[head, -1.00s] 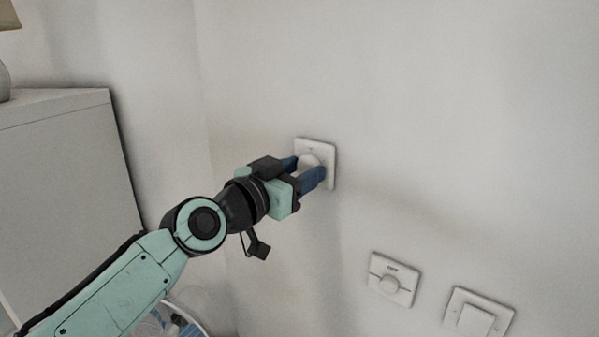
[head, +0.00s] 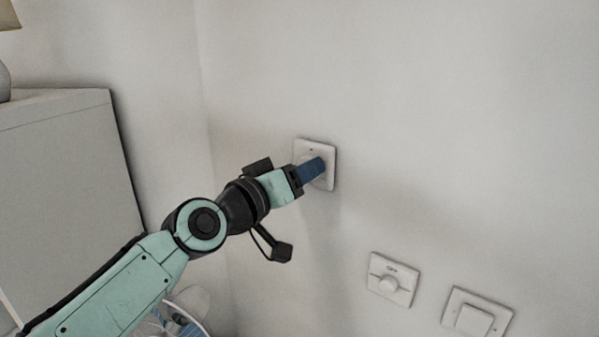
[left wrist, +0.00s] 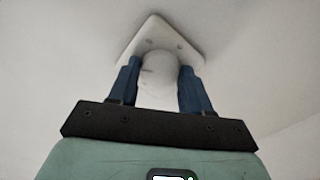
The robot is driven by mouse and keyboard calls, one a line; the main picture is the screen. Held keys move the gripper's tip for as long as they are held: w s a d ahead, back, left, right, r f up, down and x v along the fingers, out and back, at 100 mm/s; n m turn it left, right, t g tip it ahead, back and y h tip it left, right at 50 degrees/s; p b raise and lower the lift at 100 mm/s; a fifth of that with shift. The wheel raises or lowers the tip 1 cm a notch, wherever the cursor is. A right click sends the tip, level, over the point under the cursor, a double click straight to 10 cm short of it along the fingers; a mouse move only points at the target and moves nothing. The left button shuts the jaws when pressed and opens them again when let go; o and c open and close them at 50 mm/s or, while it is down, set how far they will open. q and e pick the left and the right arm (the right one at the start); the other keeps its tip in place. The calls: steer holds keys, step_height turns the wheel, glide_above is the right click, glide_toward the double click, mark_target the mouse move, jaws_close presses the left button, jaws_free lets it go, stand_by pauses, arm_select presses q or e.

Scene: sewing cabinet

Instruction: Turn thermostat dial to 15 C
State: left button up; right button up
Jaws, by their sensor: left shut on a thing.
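The thermostat is a white square wall plate (head: 328,152) with a round white dial, upper middle of the head view. My left gripper (head: 318,165) is at the plate, its blue fingers reaching to the dial. In the left wrist view the white dial (left wrist: 158,78) sits between the two blue fingers (left wrist: 160,82), shut on it, and the plate (left wrist: 154,33) shows behind, looking rotated. In the head view the fingers and gripper hide most of the dial. The dial's marks cannot be read. My right gripper is not in view.
A grey cabinet (head: 70,180) stands at the left with part of a lamp (head: 5,80). A container with items (head: 180,318) is below my arm.

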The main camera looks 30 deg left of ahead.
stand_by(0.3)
arm_select(q)
steer(key=o, duration=1.1)
steer(key=shift+c, duration=0.2)
steer(key=shift+s, duration=0.15)
steer(key=s+a+b, duration=0.2)
steer(key=s+b, duration=0.1)
steer(key=s, duration=1)
